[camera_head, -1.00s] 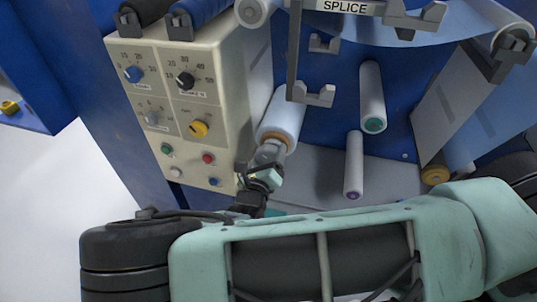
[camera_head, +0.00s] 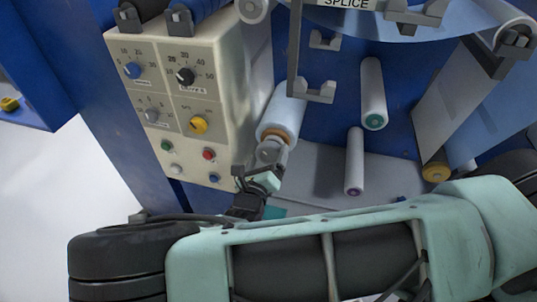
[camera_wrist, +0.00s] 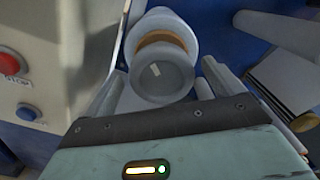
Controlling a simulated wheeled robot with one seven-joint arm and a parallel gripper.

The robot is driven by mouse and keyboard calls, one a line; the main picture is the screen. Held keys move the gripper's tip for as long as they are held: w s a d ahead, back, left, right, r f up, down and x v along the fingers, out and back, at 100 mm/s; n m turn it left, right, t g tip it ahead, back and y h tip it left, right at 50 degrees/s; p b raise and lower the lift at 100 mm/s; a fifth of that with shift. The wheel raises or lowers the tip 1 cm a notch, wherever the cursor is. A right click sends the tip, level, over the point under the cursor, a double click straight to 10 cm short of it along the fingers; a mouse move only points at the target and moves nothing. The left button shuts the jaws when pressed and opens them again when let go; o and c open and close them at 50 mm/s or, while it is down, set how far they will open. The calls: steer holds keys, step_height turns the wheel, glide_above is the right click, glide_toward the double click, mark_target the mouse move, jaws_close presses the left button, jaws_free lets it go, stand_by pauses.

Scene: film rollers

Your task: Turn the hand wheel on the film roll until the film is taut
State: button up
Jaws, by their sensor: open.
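The film roll (camera_head: 283,112) is a pale blue-white cylinder below the splice frame, with an orange-brown core ring at its near end. The grey hand wheel (camera_wrist: 160,75) sits on that end and carries a small light mark on its face. It also shows in the head view (camera_head: 270,151), partly covered by my gripper. In the wrist view my gripper (camera_wrist: 160,88) is open, with one finger on each side of the wheel. I cannot tell whether either finger touches it. In the head view my gripper (camera_head: 264,172) is at the wheel, its fingers hard to make out.
A cream control panel (camera_head: 222,110) with knobs and buttons stands close to the left; a red button (camera_wrist: 10,64) shows in the wrist view. Two white rollers (camera_head: 372,85) (camera_head: 354,165) stick out to the right. A grey splice bracket (camera_head: 318,92) hangs above the film roll.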

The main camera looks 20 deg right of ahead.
steer(key=b+v, duration=0.2)
steer(key=v, duration=1.3)
steer(key=shift+s, duration=0.25)
steer(key=s+d+r+m+g, duration=0.4)
steer(key=s+d+m+g, duration=0.25)
steer(key=m+g, duration=0.65)
steer(key=s+r+m+y, duration=0.2)
steer(key=r+m+y, duration=0.3)
steer(key=r+m, duration=0.2)
steer(key=s+a+r+m+g+y, duration=0.1)
steer(key=s+r+m+y, duration=0.2)
steer(key=r+m+y, duration=0.3)
steer(key=r+m, duration=0.1)
steer(key=m, duration=0.1)
steer(key=shift+a+m+g, duration=0.3)
steer(key=shift+a, duration=0.05)
steer(key=shift+r, duration=0.15)
